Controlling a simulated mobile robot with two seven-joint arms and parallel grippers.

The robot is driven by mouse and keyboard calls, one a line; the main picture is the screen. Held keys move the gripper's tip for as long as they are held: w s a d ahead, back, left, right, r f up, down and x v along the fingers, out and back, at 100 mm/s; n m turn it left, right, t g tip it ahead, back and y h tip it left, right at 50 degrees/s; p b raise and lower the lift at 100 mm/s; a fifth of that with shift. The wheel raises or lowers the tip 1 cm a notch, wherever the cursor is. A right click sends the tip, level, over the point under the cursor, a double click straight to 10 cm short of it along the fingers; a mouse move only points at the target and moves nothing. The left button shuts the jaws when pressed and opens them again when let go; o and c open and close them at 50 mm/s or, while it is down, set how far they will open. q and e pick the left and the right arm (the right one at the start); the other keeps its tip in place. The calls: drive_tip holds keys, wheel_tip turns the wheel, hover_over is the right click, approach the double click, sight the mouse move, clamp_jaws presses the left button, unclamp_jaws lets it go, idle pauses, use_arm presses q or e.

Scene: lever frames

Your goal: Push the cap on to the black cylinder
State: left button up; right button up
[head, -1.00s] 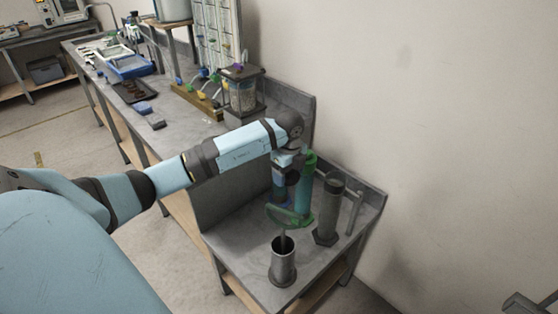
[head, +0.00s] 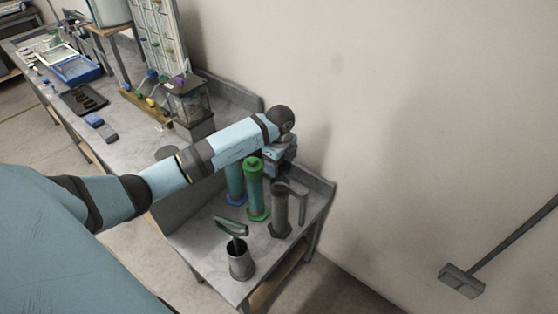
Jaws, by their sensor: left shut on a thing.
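The black cylinder (head: 279,212) stands upright on the grey side table, to the right of a green and a blue cylinder. A grey bar stands at its right. My left gripper (head: 281,163) is just above and behind the top of the black cylinder. It is shut on a small dark thing, which I take for the cap; the arm and fingers hide most of it. I cannot tell whether it touches the cylinder's rim. My right gripper is not in view.
The green cylinder (head: 256,192) and the blue cylinder (head: 235,184) stand close on the left. A grey cup (head: 240,263) with a green-topped tool stands in front. The wall rises behind the table. A long-handled implement (head: 462,281) is at the lower right.

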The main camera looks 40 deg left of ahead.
use_arm(q)
wheel_tip(320, 180, down, 4)
drive_tip(key=shift+r+b, duration=0.25)
drive_tip(key=shift+b, duration=1)
wheel_tip(320, 180, down, 2)
drive_tip(key=shift+f+b, duration=0.1)
drive_tip(key=shift+b, duration=0.45)
drive_tip(key=shift+f+p, duration=0.1)
drive_tip(key=shift+p, duration=0.3)
idle(0.9)
idle(0.3)
drive_tip(key=o, duration=1)
